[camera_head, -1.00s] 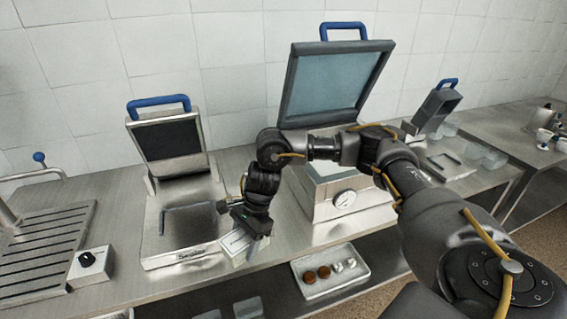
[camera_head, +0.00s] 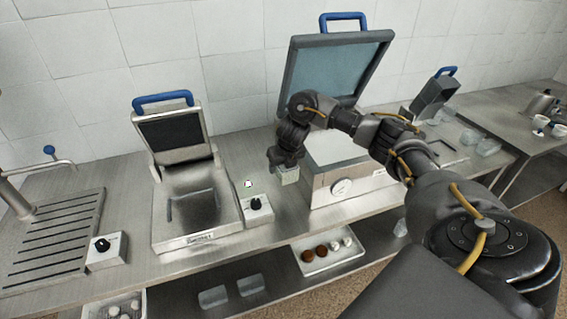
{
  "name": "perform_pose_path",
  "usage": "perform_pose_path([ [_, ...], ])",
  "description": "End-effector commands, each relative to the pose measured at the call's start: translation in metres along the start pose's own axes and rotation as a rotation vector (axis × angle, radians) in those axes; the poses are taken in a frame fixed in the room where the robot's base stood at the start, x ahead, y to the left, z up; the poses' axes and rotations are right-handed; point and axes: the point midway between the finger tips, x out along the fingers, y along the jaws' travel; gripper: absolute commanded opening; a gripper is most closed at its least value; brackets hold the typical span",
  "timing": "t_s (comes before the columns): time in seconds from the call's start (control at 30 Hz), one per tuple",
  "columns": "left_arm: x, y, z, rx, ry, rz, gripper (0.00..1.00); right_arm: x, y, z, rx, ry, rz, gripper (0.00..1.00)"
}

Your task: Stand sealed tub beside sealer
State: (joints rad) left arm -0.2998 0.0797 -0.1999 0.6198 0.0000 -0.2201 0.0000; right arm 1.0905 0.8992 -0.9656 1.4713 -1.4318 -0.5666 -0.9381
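My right gripper (camera_head: 287,163) points down over the counter, between the flat press (camera_head: 195,200) with the blue handle and the steel chamber machine (camera_head: 340,185) with its lid up. A small pale box-like thing (camera_head: 287,177), perhaps a tub, shows right under the gripper. The fingertips are hard to make out, so I cannot tell whether they grip it. A smaller machine with a raised dark head (camera_head: 432,100) stands at the right end of the counter. Clear tubs (camera_head: 487,147) stand beside it on the right. My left gripper is out of view.
A knob box (camera_head: 257,210) stands right of the press, and another (camera_head: 106,250) left of it. A small white-and-green thing (camera_head: 248,184) is near the press. A tray (camera_head: 327,262) is on the shelf below. Bare counter shows left of the chamber machine.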

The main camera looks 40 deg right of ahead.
Motion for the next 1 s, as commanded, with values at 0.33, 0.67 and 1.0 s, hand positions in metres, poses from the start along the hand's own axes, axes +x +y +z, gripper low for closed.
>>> perform_pose_path([
  [0.33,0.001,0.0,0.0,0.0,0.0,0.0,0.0,0.0,-0.005,0.003,0.073,-0.005,-0.028,0.27],
  [0.67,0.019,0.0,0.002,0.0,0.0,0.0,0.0,0.019,-0.005,-0.005,0.071,-0.004,-0.028,0.27],
  [1.0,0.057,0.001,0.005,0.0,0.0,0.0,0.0,0.058,-0.005,-0.021,0.071,-0.005,-0.027,0.27],
])
